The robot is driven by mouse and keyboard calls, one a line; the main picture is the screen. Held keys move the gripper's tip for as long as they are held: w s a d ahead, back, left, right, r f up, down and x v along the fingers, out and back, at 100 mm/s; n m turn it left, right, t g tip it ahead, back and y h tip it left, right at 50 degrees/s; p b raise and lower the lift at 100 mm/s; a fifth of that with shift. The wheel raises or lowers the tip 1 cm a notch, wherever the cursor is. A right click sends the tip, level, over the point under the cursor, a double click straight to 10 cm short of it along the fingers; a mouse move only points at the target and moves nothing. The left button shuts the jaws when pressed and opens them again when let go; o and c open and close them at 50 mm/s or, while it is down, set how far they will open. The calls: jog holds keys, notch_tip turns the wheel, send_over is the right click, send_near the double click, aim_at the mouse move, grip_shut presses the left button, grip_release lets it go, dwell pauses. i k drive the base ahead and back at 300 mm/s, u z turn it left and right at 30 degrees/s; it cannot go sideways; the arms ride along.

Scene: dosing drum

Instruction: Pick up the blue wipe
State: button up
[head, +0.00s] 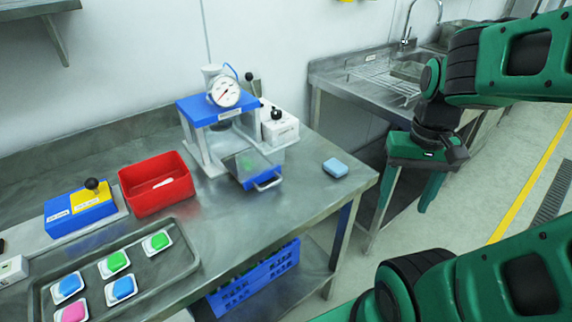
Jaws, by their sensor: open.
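The blue wipe (335,168) is a small light-blue block with rounded corners. It lies flat on the steel table (300,205) near its right end, to the right of the dosing machine. My gripper (428,192) is at the right in the head view, in front of the sink bench and beyond the table's right edge. Its two green fingers point down and stand apart with nothing between them. The gripper is apart from the wipe, to its right.
The dosing machine (215,108) with a dial gauge and a clear drawer stands left of the wipe. A red bin (140,203), a blue-yellow lever box (65,222) and a tray (190,262) of coloured pads are further left. A blue crate (235,294) sits below.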

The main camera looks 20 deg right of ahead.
aim_at(334, 167)
jog(key=k, duration=1.15)
jog(key=z, duration=0.65)
jog(key=i, duration=1.25)
jog(key=u, duration=0.5)
